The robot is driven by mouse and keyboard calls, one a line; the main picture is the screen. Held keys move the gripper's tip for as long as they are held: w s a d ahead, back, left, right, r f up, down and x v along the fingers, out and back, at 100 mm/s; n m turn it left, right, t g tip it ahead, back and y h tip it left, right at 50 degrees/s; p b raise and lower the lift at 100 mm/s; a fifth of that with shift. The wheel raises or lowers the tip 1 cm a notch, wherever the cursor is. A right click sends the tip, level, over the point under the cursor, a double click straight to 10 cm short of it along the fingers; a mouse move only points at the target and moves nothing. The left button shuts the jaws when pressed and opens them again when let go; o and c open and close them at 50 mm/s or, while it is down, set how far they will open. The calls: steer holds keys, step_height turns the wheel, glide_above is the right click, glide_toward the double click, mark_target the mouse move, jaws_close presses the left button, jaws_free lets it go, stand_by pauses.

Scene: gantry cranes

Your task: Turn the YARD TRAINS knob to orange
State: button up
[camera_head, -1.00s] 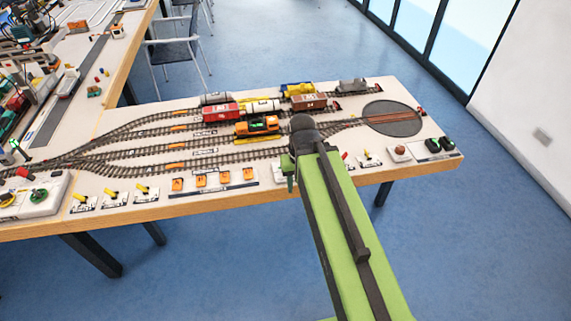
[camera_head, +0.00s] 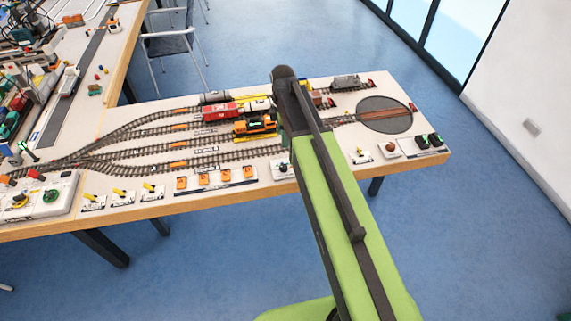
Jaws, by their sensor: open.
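No label is legible enough for me to tell which control is the YARD TRAINS knob. A small plate with a dark knob (camera_head: 283,166) sits at the table's front edge, just left of my green arm and partly hidden by it. A white control box (camera_head: 66,208) at the far left carries a yellow control (camera_head: 20,201) and a green knob (camera_head: 50,195). My arm rises from the lower right, and its dark upper joint covers part of the tracks. My gripper is hidden behind the arm.
The track table (camera_head: 225,203) holds several trains, including a red wagon (camera_head: 219,112) and an orange locomotive (camera_head: 256,125). Yellow levers (camera_head: 119,193) and orange switches (camera_head: 203,179) line the front edge. A turntable (camera_head: 384,115) is at right. Blue floor in front is clear.

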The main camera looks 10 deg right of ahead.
mark_target(284, 166)
step_height(284, 166, down, 17)
steer(key=b, duration=1.6)
steer(key=shift+r, duration=0.15)
jaws_close()
steer(key=shift+d, duration=0.25)
steer(key=shift+a, duration=0.15)
